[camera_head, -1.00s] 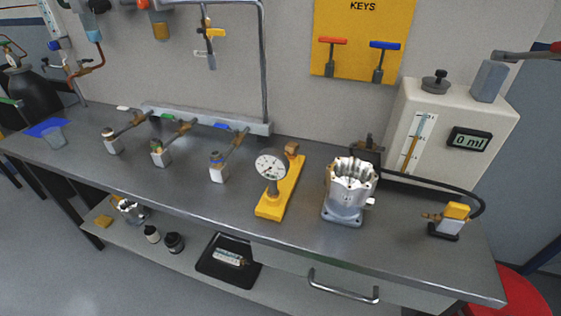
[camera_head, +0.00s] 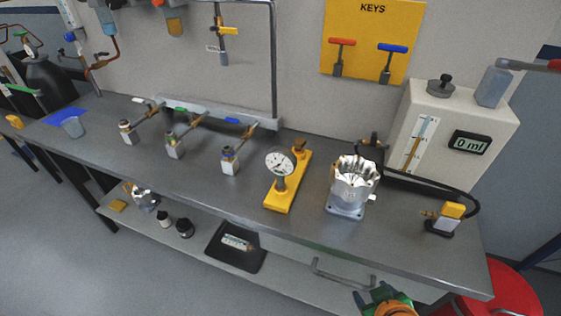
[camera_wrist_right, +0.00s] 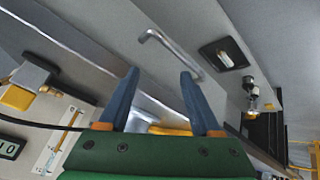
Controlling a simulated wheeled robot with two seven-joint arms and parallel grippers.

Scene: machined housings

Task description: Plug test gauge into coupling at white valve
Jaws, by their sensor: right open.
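The test gauge (camera_head: 280,163), with a round white dial, stands upright on a yellow stand (camera_head: 280,197) in the middle of the bench. Three small valve blocks stand to its left, with white, green and blue tags behind them. The white-tagged valve (camera_head: 128,132) is the leftmost; its coupling is too small to make out clearly. My right gripper (camera_head: 377,292) is at the bottom right of the head view, in front of the bench's front edge and away from the gauge. In the wrist view its two blue fingers (camera_wrist_right: 158,75) are spread with nothing held between them. My left gripper is not in view.
A machined housing (camera_head: 353,187) stands right of the gauge. A yellow-topped block (camera_head: 446,217) with a black hose is farther right. A drawer handle (camera_head: 343,274) sticks out below the bench edge, near my right gripper. A red stool (camera_head: 500,290) stands at the right.

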